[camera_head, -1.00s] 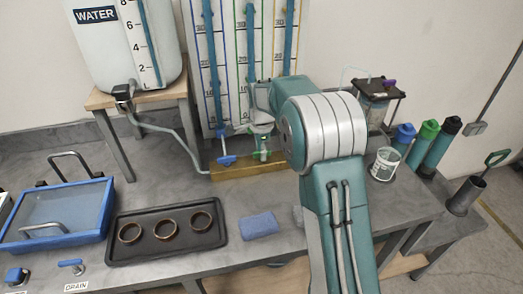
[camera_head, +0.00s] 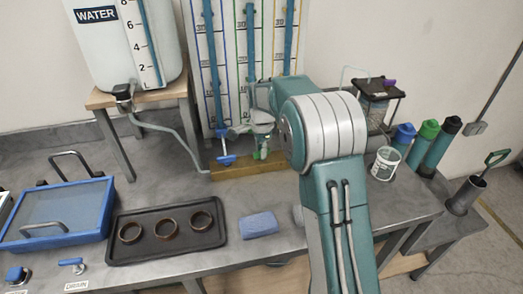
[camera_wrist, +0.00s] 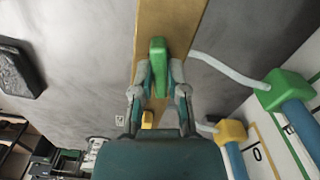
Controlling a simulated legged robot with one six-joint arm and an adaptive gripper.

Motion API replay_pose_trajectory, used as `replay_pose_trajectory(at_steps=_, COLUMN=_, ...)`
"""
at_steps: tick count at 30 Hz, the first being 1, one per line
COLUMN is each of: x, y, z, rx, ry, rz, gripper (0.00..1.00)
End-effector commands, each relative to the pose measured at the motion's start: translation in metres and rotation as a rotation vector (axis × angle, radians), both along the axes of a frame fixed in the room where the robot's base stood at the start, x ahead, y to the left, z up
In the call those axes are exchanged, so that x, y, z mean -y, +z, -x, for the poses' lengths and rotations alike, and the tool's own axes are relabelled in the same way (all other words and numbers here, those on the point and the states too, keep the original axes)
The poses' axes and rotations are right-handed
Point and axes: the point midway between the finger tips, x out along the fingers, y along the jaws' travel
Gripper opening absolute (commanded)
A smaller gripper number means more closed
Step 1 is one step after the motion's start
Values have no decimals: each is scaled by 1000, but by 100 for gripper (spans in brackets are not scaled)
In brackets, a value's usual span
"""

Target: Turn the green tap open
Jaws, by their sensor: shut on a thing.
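The green tap (camera_head: 257,154) stands on the wooden bar at the foot of the measuring columns, partly hidden by my gripper. In the wrist view its green handle (camera_wrist: 158,66) lies lengthwise between my two fingers. My gripper (camera_wrist: 160,72) is shut on the handle, with a finger against each side. In the head view my gripper (camera_head: 262,130) is over the tap, and my arm hides what lies to the right of it.
A blue tap (camera_head: 226,160) stands close on the left along the wooden bar (camera_head: 228,173). A dark tray (camera_head: 115,245) with three rings, a blue sponge (camera_head: 258,225) and a blue-framed box (camera_head: 75,215) lie in front.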

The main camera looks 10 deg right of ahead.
Motion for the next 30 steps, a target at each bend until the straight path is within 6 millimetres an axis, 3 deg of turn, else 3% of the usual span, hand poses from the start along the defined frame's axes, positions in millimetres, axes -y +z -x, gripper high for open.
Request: replay_pose_trajectory(at_steps=30, x=0, y=0, z=-2, rx=7, ry=957, rz=1, gripper=0)
